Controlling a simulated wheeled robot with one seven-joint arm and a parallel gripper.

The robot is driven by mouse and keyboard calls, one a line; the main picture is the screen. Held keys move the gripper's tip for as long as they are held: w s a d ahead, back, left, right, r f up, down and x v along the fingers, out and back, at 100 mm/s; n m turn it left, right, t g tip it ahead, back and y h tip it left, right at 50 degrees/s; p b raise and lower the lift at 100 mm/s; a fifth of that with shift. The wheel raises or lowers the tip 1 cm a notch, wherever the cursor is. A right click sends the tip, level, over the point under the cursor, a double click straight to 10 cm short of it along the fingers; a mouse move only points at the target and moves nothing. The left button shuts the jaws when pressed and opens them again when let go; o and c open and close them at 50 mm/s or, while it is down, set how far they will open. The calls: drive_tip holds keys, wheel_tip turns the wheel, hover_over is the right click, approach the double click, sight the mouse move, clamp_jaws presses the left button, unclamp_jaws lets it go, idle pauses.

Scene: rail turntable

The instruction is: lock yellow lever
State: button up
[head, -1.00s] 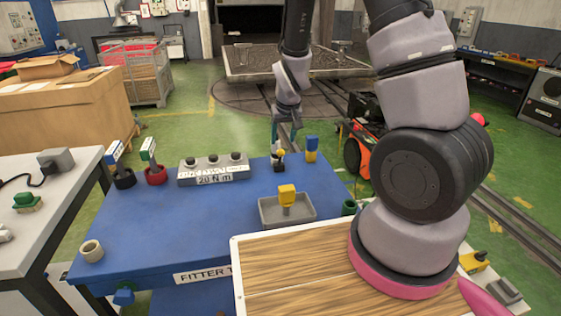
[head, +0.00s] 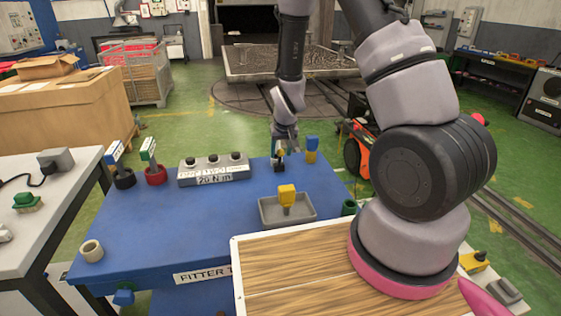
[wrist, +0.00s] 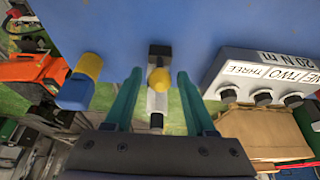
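The yellow lever (wrist: 158,80) shows in the wrist view as a yellow knob on a pale stem with a black base, at the blue table's far edge. In the head view the small lever (head: 280,160) is partly hidden by my gripper. My gripper (wrist: 160,75) is open, its two green fingers on either side of the knob in the wrist view, with gaps on both sides. I cannot tell whether the knob is at fingertip depth. In the head view my gripper (head: 285,138) is just above and behind the lever.
A blue-and-yellow piece (head: 312,150) stands right of the lever. A grey box (head: 214,170) with three knobs, marked 20 N m, is to the left. A grey tray (head: 268,212) holding a yellow piece (head: 287,195) is nearer me. The blue table's (head: 170,225) left front is mostly clear.

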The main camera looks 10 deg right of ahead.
sight(279, 144)
drive_tip(key=c, duration=0.7)
drive_tip(key=shift+w+r, duration=0.1)
drive_tip(key=shift+w, duration=0.05)
drive_tip(key=shift+w+r, duration=0.2)
drive_tip(key=shift+w, duration=0.5)
drive_tip(key=shift+o, duration=0.2)
drive_tip(key=shift+w, duration=0.8)
drive_tip(key=o, duration=0.9)
